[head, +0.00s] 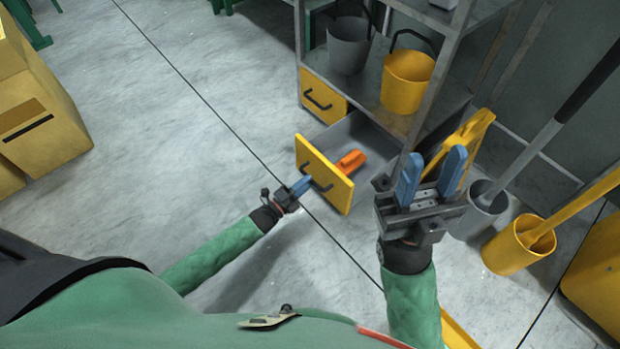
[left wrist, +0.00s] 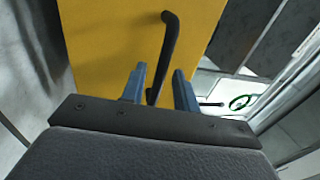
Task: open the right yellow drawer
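The right yellow drawer (head: 340,189) stands pulled out from the grey shelf unit, with its yellow front tilted in the head view. Its black handle (head: 318,178) also shows in the left wrist view (left wrist: 168,45). My left gripper (head: 305,183) is at this handle. In the left wrist view its blue fingers (left wrist: 158,75) are apart, with the handle between them and a gap on the right side. An orange object (head: 351,160) shows inside the drawer. My right gripper (head: 433,160) is open and empty, its fingers pointing up, right of the drawer.
The left yellow drawer (head: 323,97) is closed. A grey bucket (head: 348,48) and a yellow bucket (head: 406,84) stand on the shelf above. A yellow container (head: 513,248) with a pole stands at right. Yellow boxes (head: 45,130) stand at far left. The floor between is clear.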

